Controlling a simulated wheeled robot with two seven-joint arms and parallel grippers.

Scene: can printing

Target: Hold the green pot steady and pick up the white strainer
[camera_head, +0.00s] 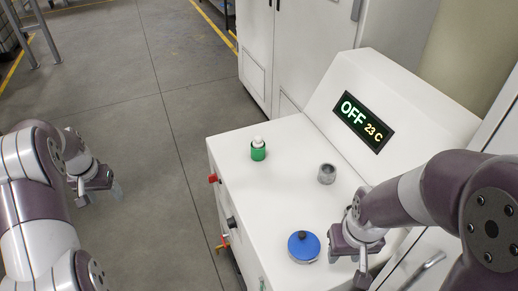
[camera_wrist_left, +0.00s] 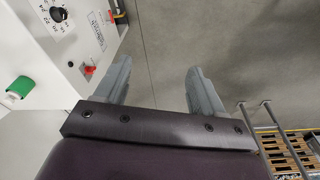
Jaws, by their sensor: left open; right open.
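The green pot (camera_head: 258,152) stands upright on the far left part of the white machine top. The white strainer (camera_head: 258,141) sits in its top. In the left wrist view the green pot (camera_wrist_left: 21,87) shows at the left edge, with the white strainer (camera_wrist_left: 12,97) at its end. My left gripper (camera_head: 101,190) is open and empty, out over the floor to the left of the machine; its two spread fingers also show in the left wrist view (camera_wrist_left: 155,85). My right gripper (camera_head: 350,260) is open beside the blue-lidded container, apart from the pot.
A blue-lidded round container (camera_head: 303,246) stands near the machine's front, and a small grey metal cup (camera_head: 327,174) stands right of the pot. A slanted panel with a display (camera_head: 363,121) reading OFF 23 C rises behind. Red knobs (camera_head: 212,179) stick out from the machine's left side.

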